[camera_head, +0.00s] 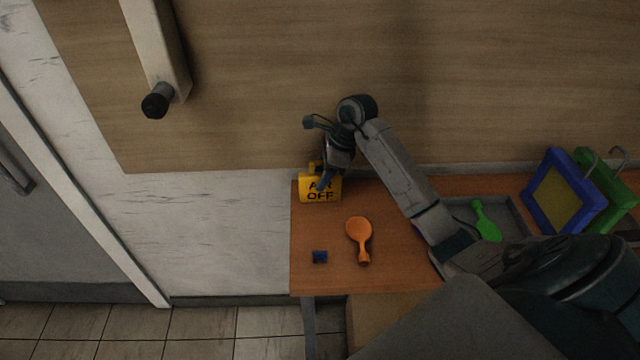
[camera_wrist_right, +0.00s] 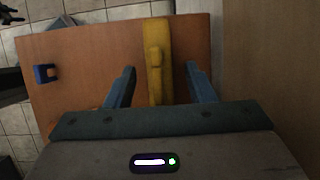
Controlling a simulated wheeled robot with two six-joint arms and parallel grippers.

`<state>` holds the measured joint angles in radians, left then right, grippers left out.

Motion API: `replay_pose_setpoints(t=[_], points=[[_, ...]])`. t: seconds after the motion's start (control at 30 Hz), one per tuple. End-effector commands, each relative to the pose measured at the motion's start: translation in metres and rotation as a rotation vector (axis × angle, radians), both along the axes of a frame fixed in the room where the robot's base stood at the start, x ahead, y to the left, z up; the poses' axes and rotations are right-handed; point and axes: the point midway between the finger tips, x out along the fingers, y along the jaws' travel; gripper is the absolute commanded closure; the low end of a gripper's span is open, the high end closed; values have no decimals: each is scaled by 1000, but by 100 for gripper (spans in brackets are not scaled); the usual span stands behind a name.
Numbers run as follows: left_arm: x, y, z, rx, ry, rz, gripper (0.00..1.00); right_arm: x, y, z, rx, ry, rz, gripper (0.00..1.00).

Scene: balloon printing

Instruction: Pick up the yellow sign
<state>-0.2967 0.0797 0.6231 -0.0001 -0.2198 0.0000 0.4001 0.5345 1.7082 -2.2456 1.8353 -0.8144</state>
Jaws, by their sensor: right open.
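The yellow sign (camera_head: 320,188), with dark lettering ending in "OFF", stands at the back left of the orange-brown table, near the wall. My right gripper (camera_head: 325,180) is directly over its top and partly covers the lettering. In the right wrist view, the sign (camera_wrist_right: 157,50) is seen from above as a yellow bar with a raised part. My right gripper (camera_wrist_right: 160,82) is open there, with one blue finger on each side of the sign and gaps between.
An orange paddle (camera_head: 359,235) and a small blue block (camera_head: 319,257) lie on the table (camera_head: 335,280). A green paddle (camera_head: 485,220) lies in a grey tray at the right. Blue (camera_head: 560,160) and green (camera_head: 605,180) frames stand farther right.

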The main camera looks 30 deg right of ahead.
Motion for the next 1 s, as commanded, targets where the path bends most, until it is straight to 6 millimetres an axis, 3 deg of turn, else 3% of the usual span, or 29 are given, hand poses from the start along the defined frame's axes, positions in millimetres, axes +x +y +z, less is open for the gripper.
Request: replay_pose_setpoints(t=[0.07, 0.3, 0.67, 0.97, 1.0], points=[[-4, 0, -1, 0, 5, 0, 56, 0, 0, 0, 0, 0, 0, 53], [-6, 0, -1, 0, 9, 1, 56, 0, 0, 0, 0, -1, 0, 100], [-6, 0, -4, 0, 8, 1, 56, 1, 0, 3, 0, -4, 0, 100], [-5, 0, -27, 0, 7, 1, 56, 1, -1, 35, -2, -8, 1, 100], [-5, 0, -28, 0, 7, 1, 56, -8, 1, 33, -3, -4, 1, 100]])
